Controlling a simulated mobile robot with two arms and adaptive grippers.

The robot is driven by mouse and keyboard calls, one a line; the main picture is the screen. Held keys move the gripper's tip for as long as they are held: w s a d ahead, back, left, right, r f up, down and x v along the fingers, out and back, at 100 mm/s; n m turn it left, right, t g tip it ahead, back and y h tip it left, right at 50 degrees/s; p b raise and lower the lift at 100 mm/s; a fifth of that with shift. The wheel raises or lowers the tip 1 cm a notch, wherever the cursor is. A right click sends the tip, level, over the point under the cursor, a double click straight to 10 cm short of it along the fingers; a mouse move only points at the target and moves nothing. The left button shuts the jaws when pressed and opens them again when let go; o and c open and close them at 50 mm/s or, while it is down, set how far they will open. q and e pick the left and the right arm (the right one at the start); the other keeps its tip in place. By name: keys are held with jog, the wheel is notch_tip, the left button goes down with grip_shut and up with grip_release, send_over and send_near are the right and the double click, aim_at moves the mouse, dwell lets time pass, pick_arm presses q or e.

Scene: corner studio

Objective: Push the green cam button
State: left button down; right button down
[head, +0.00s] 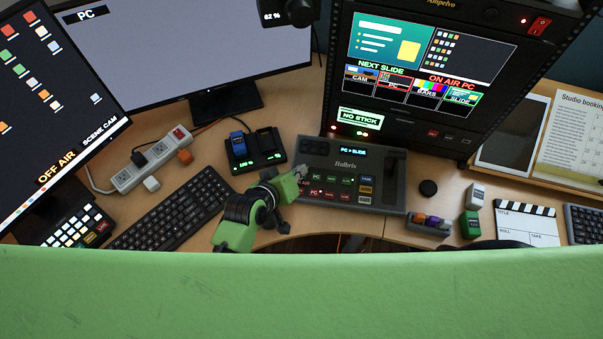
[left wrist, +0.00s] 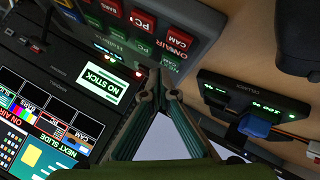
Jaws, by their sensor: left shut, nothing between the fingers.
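The grey switcher panel (head: 385,192) lies on the desk in the middle of the head view, with a row of green buttons (head: 332,180) above a row of red ones. I cannot make out the green cam button for sure; my gripper covers the panel's left end. In the left wrist view the panel (left wrist: 205,22) is at the top, turned over, with red buttons and a few green ones. My left gripper (head: 301,174) is shut and empty at the panel's left part. Its fingertips (left wrist: 161,72) meet near the panel's edge; contact cannot be told.
A charger dock (head: 262,158) with a blue battery stands left of the panel, close to my arm. A keyboard (head: 172,210) lies further left. A rack with a screen (head: 425,65) rises behind. A small tray (head: 428,226) and a green battery (head: 469,224) are at the right.

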aim_at(299, 182)
pick_arm(q)
jog(key=shift+f, duration=0.15)
jog(key=shift+w+f, duration=0.1)
jog(key=shift+f, duration=0.3)
dwell(0.6)
jog(key=shift+r+p, duration=0.55)
jog(key=shift+p, duration=0.2)
jog(key=r+p, duration=0.4)
jog(key=s+r+p, duration=0.1)
jog(key=r+p, duration=0.1)
jog(key=p, duration=0.1)
jog(key=shift+a, duration=0.1)
dwell(0.5)
